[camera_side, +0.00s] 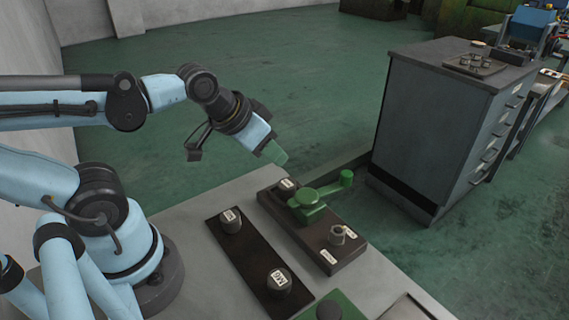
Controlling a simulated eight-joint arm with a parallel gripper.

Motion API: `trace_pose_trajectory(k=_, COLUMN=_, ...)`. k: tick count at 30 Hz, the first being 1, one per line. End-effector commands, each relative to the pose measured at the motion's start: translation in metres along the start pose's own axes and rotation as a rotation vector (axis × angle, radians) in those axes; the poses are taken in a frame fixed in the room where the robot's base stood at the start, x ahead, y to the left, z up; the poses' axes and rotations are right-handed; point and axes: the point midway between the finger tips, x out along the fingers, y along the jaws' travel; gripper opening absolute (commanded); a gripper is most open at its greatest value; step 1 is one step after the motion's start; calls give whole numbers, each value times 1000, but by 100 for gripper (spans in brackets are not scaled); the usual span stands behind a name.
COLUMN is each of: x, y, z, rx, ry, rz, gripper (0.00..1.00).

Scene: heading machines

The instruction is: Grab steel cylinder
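Several short grey metal cylinders stand on the bench, and I cannot tell which one is meant. One cylinder (231,221) and a larger labelled cylinder (279,281) stand on a dark flat plate (250,252). Another cylinder (287,186) sits at the far end of a dark block (300,233), and a grey cylinder (337,236) sits near its front end. My gripper (273,152) is above and behind the block's far end, apart from all the cylinders.
A green lever or clamp (318,195) rises from the middle of the dark block. A green plate with a dark knob (329,309) is at the bottom edge. A grey drawer cabinet (430,130) stands to the right beyond the bench.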

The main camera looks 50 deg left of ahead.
Motion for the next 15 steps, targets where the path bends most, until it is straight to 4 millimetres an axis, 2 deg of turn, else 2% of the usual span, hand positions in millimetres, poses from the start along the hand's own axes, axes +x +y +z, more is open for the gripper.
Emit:
trace_pose_trajectory(k=1, x=0, y=0, z=0, rx=0, ry=0, rz=0, gripper=38)
trace_pose_trajectory(k=6, x=0, y=0, z=0, rx=0, ry=0, rz=0, gripper=64)
trace_pose_trajectory(k=8, x=0, y=0, z=0, rx=0, ry=0, rz=0, gripper=72)
trace_pose_trajectory(k=15, x=0, y=0, z=0, rx=-1, ry=0, rz=0, gripper=72)
